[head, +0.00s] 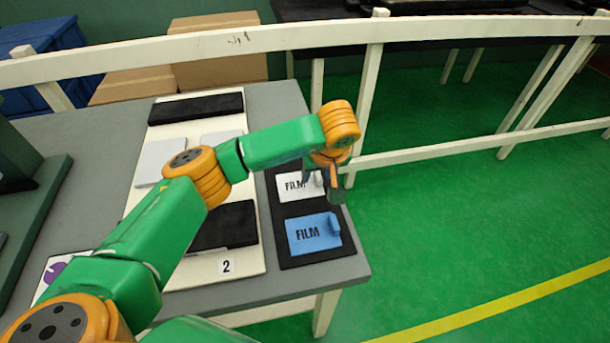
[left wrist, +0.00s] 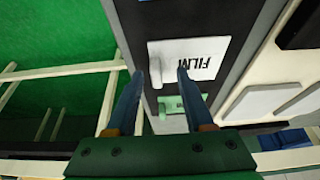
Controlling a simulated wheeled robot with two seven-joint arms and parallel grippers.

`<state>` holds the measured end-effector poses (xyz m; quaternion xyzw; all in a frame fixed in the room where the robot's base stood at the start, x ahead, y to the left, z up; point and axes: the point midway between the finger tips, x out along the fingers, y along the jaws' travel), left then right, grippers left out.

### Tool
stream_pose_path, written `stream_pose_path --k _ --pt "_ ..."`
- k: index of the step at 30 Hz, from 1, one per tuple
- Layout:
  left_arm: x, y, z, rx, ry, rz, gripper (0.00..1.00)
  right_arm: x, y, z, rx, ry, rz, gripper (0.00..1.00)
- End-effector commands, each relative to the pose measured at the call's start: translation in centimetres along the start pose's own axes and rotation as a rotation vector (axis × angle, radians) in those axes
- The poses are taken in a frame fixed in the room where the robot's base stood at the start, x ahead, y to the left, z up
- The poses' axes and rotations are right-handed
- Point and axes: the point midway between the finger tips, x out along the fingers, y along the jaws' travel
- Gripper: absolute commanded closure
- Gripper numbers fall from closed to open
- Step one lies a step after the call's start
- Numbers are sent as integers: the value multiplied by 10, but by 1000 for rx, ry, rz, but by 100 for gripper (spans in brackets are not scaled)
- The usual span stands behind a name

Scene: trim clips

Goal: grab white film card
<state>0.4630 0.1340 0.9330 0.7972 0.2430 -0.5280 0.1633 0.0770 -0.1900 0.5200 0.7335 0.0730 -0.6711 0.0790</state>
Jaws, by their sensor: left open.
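The white film card (head: 289,188) lies flat on a black mat (head: 286,259), marked FILM, with a raised tab at its right end. The arm and my left gripper (head: 326,183) partly cover it. My left gripper is open and empty, above the tab end. In the left wrist view, the white card (left wrist: 196,57) shows upside down. Its tab appears between the fingertips of the left gripper (left wrist: 160,74). I cannot tell whether the fingers touch it. My right gripper is not in view.
A blue FILM card (head: 308,235) lies nearer on the mat. A pale green card (left wrist: 172,104) shows beyond the white one in the left wrist view. A cream board (head: 205,274) with black and grey pieces lies to the left. A white railing (head: 250,41) runs behind the table.

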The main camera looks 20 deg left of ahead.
Motion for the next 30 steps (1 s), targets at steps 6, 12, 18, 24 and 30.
stream_pose_path --k 6,12,18,24,30 --pt "9 0 0 1 1 1 48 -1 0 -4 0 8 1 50" --pt "8 0 0 1 1 1 85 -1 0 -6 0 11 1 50" --pt "8 0 0 1 0 1 100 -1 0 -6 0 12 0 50" --pt "8 0 0 0 0 1 100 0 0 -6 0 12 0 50" --pt "-7 1 -7 -2 5 4 100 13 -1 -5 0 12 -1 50"
